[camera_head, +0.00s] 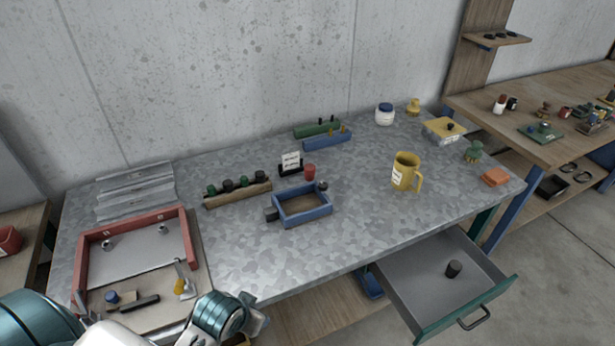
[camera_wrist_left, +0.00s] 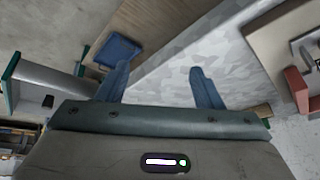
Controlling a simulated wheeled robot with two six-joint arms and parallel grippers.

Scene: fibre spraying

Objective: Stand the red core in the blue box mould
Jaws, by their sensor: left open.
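The red core (camera_head: 309,172) is a small red cylinder standing upright on the grey metal table, just behind the blue box mould. The blue box mould (camera_head: 309,217) is a rectangular blue frame with a brown floor, and its inside looks empty. A dark block sits at its left side and a dark knob at its back right corner. My left gripper (camera_head: 259,318) is at the table's front edge, well in front of the mould. In the left wrist view its two blue fingers (camera_wrist_left: 161,75) are spread apart with nothing between them. My right gripper is not in view.
A red-framed tray (camera_head: 193,238) lies at the left. An open drawer (camera_head: 420,283) juts out below. The table between mould and front edge is clear.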

